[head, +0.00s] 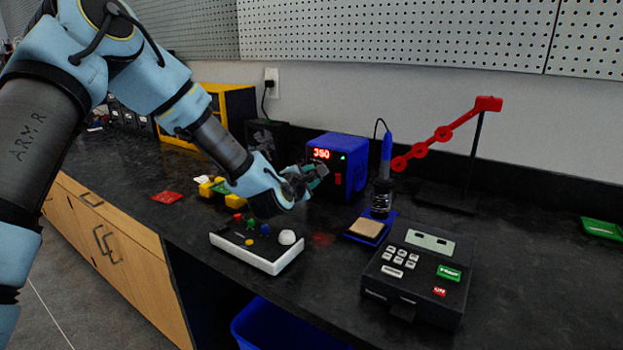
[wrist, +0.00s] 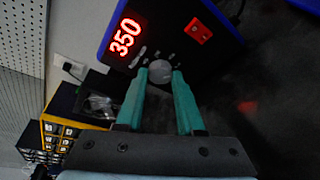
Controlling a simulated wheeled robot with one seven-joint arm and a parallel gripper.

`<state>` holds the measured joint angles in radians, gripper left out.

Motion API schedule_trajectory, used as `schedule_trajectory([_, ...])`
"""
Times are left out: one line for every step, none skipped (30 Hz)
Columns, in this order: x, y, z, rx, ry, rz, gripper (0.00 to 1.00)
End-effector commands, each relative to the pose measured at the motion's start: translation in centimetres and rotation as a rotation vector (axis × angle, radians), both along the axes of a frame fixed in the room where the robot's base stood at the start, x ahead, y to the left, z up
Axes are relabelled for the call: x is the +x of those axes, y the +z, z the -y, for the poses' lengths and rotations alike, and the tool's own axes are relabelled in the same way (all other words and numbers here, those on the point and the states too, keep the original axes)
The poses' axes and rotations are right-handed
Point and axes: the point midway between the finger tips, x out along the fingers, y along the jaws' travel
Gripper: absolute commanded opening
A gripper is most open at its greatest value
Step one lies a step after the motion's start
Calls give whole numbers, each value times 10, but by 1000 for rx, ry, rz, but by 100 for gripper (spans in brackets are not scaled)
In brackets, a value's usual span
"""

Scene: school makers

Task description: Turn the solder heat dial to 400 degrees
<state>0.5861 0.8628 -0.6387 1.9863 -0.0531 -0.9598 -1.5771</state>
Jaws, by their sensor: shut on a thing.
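The solder station (head: 345,152) is a blue box with a black front, standing on the dark counter near the wall. Its red display (wrist: 126,37) reads 350 in the wrist view. The heat dial (wrist: 160,71) is a round grey knob below the display and red switch (wrist: 198,31). My gripper (wrist: 161,76) has its two teal fingers on either side of the dial, shut on it. In the head view my gripper (head: 318,172) is at the station's front and hides the dial.
A soldering iron in its stand (head: 382,190) is right of the station, with a red jointed arm (head: 440,135) behind. A white-edged tray (head: 258,258) with small coloured parts and a black keypad device (head: 420,270) stand in front. A yellow cabinet (head: 238,105) is at the left.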

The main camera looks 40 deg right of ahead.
Motion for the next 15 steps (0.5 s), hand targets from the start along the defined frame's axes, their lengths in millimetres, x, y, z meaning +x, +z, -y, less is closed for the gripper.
schedule_trajectory([-1,-7,0,8,-1,38,0])
schedule_trajectory([-2,-8,1,16,-1,65,0])
schedule_trajectory([-2,-8,1,25,-3,105,0])
schedule_trajectory([-2,-8,1,33,-2,134,0])
schedule_trajectory([-2,-9,1,40,-2,161,0])
schedule_trajectory([-2,-9,1,49,-2,195,0])
schedule_trajectory([-2,-8,1,55,-1,220,0])
schedule_trajectory([-3,-8,1,61,-2,243,0])
schedule_trajectory([-3,-8,1,68,-2,269,0])
schedule_trajectory([-3,-7,1,73,-3,284,0])
schedule_trajectory([-3,-7,1,78,-2,299,0])
schedule_trajectory([-3,-6,1,82,-2,311,0])
schedule_trajectory([-2,-6,0,84,-2,320,0])
schedule_trajectory([-2,-5,0,86,-2,325,0])
schedule_trajectory([-2,-4,0,88,-1,330,0])
